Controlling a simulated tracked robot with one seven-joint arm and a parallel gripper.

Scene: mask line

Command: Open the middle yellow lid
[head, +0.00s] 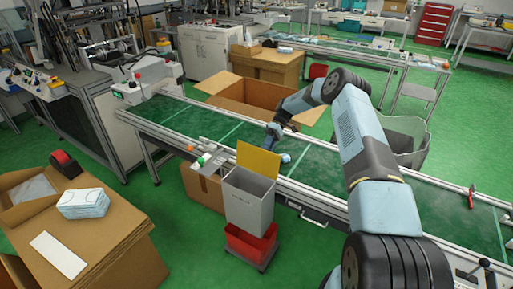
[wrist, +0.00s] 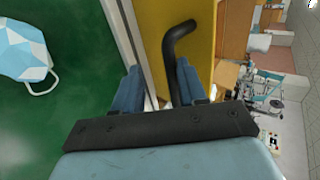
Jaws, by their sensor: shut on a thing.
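The yellow lid (head: 258,160) stands raised at the back of a grey bin (head: 249,197), and the bin's mouth is uncovered in the head view. The lid's yellow face (wrist: 199,28) fills the middle top of the wrist view, with a black bent handle (wrist: 176,42) on it. My gripper (wrist: 158,82) is shut on the handle, whose lower part lies along the inner side of the right finger.
The green conveyor (head: 330,180) runs right behind the bin. A blue mask (wrist: 25,50) lies on it. A red crate (head: 251,245) stands under the bin. An open cardboard box (head: 240,95) is beyond the conveyor; another box (head: 100,245) is at the left front.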

